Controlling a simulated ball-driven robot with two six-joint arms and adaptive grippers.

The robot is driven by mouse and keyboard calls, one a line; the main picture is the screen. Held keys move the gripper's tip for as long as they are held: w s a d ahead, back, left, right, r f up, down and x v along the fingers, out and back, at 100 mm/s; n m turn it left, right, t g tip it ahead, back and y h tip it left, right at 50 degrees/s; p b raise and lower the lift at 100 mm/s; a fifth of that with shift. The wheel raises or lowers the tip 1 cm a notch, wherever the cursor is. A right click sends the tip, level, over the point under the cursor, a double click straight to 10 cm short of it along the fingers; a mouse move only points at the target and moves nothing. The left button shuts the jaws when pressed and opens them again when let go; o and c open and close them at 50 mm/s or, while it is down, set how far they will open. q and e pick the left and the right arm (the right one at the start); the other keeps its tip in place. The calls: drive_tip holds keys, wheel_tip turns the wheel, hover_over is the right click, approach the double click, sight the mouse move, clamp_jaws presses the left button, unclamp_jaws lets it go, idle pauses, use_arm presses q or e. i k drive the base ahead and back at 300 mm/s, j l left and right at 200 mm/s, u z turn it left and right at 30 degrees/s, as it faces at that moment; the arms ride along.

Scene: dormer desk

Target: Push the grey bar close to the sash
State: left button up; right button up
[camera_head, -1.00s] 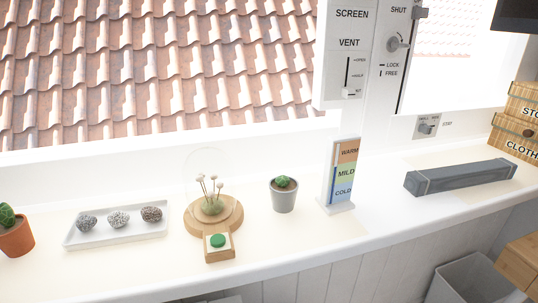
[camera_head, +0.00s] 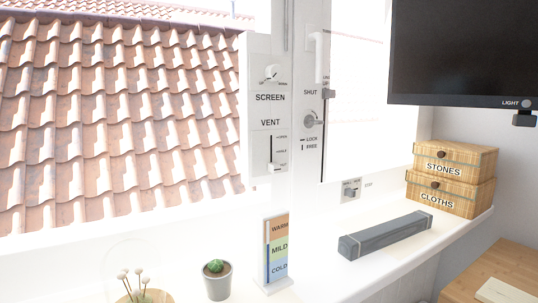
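The grey bar (camera_head: 385,237) lies on the white sill at the right, running slantwise from front left to back right. The sash (camera_head: 342,95) is the bright window part behind it, with a white handle at its left and a round knob (camera_head: 313,119) marked LOCK and FREE. A strip of bare sill shows between the bar and the window frame. Neither of my grippers is in view.
Two stacked baskets, STONES (camera_head: 452,158) and CLOTHS (camera_head: 450,192), stand beyond the bar's right end. A WARM/MILD/COLD card (camera_head: 277,250), a potted cactus (camera_head: 217,279) and a glass dome with dried flowers (camera_head: 140,282) stand to the left. A dark screen (camera_head: 462,50) hangs upper right.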

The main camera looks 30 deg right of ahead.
sight(353, 247)
drive_tip(key=z, duration=1.55)
